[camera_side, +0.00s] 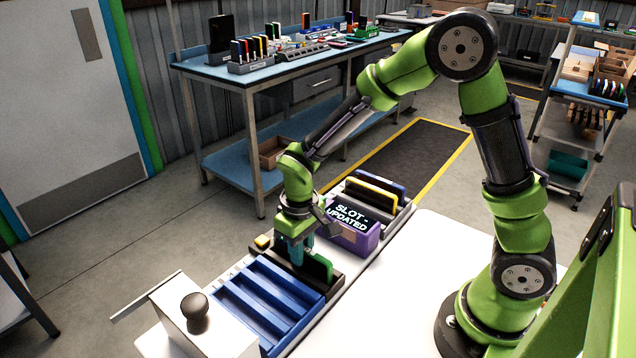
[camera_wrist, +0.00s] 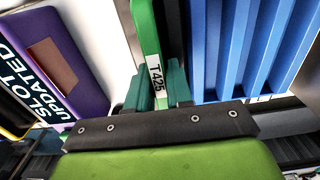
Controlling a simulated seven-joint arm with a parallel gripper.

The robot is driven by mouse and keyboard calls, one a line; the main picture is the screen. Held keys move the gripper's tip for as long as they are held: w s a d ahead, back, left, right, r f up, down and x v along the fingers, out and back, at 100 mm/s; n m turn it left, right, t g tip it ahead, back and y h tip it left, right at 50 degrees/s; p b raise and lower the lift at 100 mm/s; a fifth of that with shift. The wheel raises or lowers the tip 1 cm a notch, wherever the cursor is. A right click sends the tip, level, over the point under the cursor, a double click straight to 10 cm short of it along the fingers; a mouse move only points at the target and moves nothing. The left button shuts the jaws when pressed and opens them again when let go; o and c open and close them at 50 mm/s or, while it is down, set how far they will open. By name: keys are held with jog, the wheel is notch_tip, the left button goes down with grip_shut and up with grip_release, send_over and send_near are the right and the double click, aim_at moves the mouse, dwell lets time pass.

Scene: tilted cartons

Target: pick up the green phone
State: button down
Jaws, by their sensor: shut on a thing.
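The green phone (camera_side: 318,264) stands upright in a dark holder between the blue slotted tray and the purple box in the side view. In the wrist view the green phone (camera_wrist: 144,32) carries a white label reading "T425". The phone's lower part is hidden by the holder and the fingers.
The blue slotted tray (camera_side: 262,306) is close beside the phone. On the other side is the purple box (camera_side: 352,236) with a "SLOT UPDATED" sign. Behind it a rack holds yellow and dark phones (camera_side: 372,194). A white box with a black knob (camera_side: 196,308) stands at the front left.

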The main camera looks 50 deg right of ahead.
jog(key=shift+r, duration=0.65)
notch_tip(320, 180, up, 2)
jog(key=shift+w+r, duration=0.1)
jog(key=shift+r, duration=0.15)
jog(key=s+d+r, duration=0.1)
jog(key=s+d, duration=0.2)
jog(key=s, duration=1.2)
jog(key=w+d+r, duration=0.2)
jog(key=w, duration=0.5)
jog(key=w+d+r, duration=0.2)
jog(key=w+r, duration=0.1)
jog(key=w, duration=0.5)
jog(key=shift+s+f, duration=0.1)
jog(key=shift+f, duration=4.25)
notch_tip(320, 180, up, 6)
